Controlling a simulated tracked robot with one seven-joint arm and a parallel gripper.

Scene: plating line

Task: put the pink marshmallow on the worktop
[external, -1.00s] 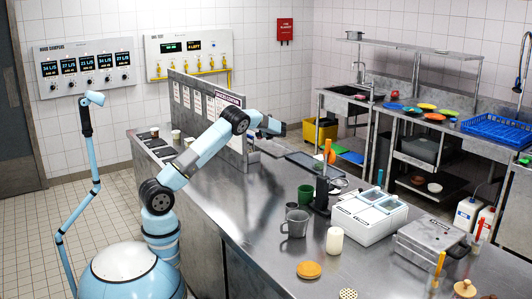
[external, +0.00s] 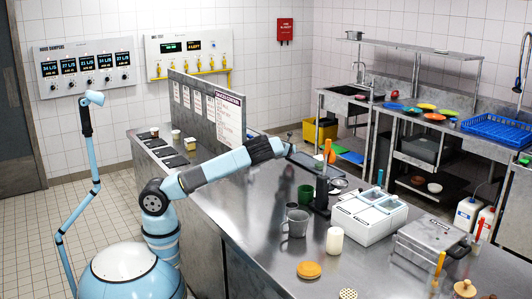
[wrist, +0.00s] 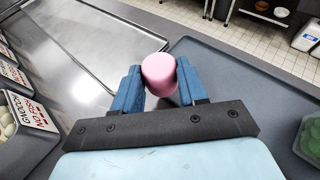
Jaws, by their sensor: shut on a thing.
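The pink marshmallow (wrist: 159,72) is held between the two blue fingers of my gripper (wrist: 159,78) in the wrist view. The fingers press on its two sides. In the external view my gripper (external: 290,142) is small, above the far side of the steel worktop (external: 255,205), and I cannot make out the marshmallow there. In the wrist view a shiny steel surface (wrist: 80,35) lies to the left and a dark grey surface (wrist: 225,75) lies below and to the right. The gap under the marshmallow is hard to judge.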

